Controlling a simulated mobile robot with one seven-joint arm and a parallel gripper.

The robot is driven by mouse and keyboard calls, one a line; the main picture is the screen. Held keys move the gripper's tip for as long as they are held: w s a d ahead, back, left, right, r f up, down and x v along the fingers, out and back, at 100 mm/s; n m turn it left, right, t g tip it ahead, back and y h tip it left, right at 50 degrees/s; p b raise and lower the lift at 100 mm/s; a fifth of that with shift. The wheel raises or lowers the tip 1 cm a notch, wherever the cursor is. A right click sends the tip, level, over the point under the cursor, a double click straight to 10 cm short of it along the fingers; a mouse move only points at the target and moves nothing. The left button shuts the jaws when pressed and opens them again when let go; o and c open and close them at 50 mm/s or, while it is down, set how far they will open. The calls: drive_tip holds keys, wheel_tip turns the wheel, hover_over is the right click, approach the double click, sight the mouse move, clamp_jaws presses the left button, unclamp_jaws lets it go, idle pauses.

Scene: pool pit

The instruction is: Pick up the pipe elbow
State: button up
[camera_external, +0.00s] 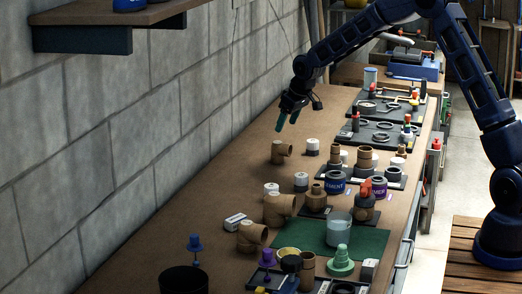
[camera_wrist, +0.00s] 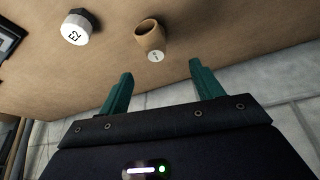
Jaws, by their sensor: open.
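A tan pipe elbow (camera_external: 279,152) lies on the brown bench top near the wall, apart from the other fittings. What looks like the same fitting shows in the wrist view (camera_wrist: 150,36), with a dark round opening and a small white label. My gripper (camera_external: 287,119) is open and empty, with teal fingers, above the bench and just beyond the elbow. In the wrist view my gripper (camera_wrist: 161,70) has its fingers apart, with the elbow ahead of the tips and not between them. Two more tan fittings, a middle one (camera_external: 276,208) and a nearer one (camera_external: 250,237), look similar.
A white numbered cap (camera_external: 312,147) stands close beside the elbow; it also shows in the wrist view (camera_wrist: 76,28). Trays of parts, cement tins (camera_external: 335,182) and a green mat (camera_external: 300,235) fill the bench's right side. The block wall (camera_external: 150,120) bounds the left; bench near the elbow is mostly clear.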

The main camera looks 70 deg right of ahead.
sight(277, 151)
drive_tip(key=shift+w+d+f, duration=0.2)
drive_tip(key=shift+d+f, duration=0.25)
drive_tip(key=shift+f, duration=0.1)
drive_tip(key=shift+w+d+f, duration=0.2)
drive_tip(key=shift+d+f, duration=0.2)
drive_tip(key=shift+f, duration=0.15)
drive_tip(key=x, duration=0.5)
drive_tip(key=shift+f, duration=0.2)
drive_tip(key=shift+a+x, duration=0.15)
drive_tip(key=shift+x, duration=1.1)
drive_tip(key=shift+a+x, duration=0.15)
drive_tip(key=shift+x, duration=1.1)
drive_tip(key=shift+s, duration=0.15)
drive_tip(key=c, duration=1.2)
